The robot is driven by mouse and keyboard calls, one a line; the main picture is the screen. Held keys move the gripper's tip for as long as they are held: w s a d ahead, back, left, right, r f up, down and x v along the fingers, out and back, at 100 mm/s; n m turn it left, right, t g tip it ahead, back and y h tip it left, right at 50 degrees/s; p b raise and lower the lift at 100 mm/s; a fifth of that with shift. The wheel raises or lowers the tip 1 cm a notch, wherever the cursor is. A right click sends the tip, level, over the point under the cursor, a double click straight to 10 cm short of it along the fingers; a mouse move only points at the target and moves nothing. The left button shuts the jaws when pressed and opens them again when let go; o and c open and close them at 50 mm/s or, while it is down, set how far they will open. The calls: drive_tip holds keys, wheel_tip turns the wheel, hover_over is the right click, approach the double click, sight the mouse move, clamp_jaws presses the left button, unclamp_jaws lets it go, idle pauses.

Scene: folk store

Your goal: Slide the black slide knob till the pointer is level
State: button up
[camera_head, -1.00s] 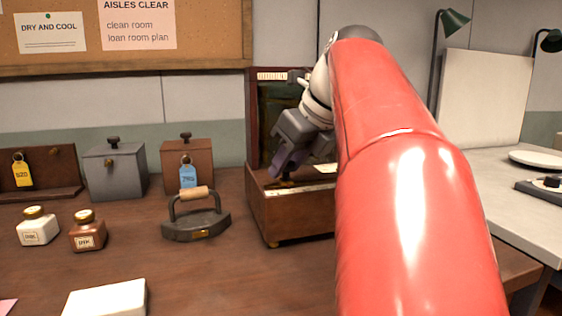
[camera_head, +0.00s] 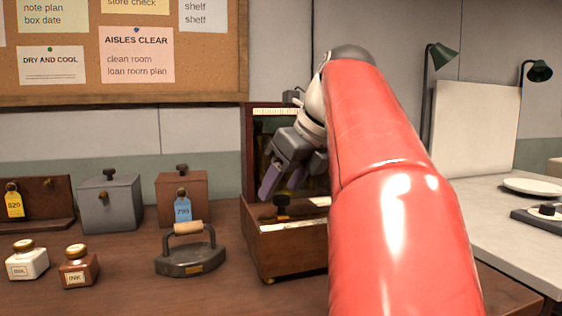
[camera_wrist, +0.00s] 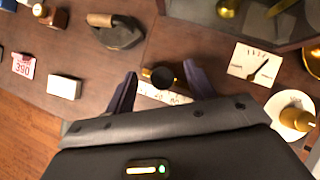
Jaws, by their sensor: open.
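The black slide knob (camera_head: 283,207) stands up from the front of a brown wooden box (camera_head: 283,252). In the wrist view the knob (camera_wrist: 162,77) shows round and black, on a brass-coloured mount beside a pale marked strip (camera_wrist: 165,97). My gripper (camera_head: 283,185) is open above the box; in the wrist view the knob appears between its two purple fingers (camera_wrist: 161,88), with gaps on both sides. A white dial card (camera_wrist: 252,66) lies right of the knob, with a dark pointer (camera_wrist: 260,70) slanting to the upper right. My arm hides the box's right side in the head view.
An iron (camera_head: 190,257) stands left of the box, with two ink bottles (camera_head: 78,267) farther left. A grey box (camera_head: 110,203) and a brown box (camera_head: 183,202) stand behind. A round white dish (camera_wrist: 292,115) with a brass piece shows right in the wrist view.

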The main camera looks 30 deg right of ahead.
drive_tip(key=shift+r, duration=2.2)
